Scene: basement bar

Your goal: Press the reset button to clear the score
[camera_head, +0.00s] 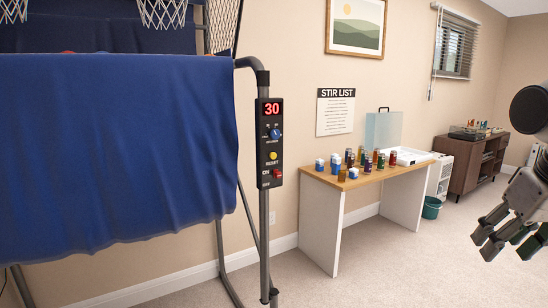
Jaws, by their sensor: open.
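The control panel (264,143) is a tall black box on the grey frame post of the basketball arcade hoop. Its red display (271,109) reads 30. Below it is a blue knob (275,133), then a yellow round button (273,156) just above the label RESET. A red switch (278,174) sits beside the word ON near the bottom. My gripper (510,236) is at the right edge, open and empty, pointing down over the carpet. It is far to the right of the panel and touches nothing.
A blue cloth (120,150) drapes over the hoop machine at left. A wooden-topped table (335,181) with several small jars stands right of the post. A teal bin (432,208) and a brown cabinet (470,168) are farther back. Carpet in front is clear.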

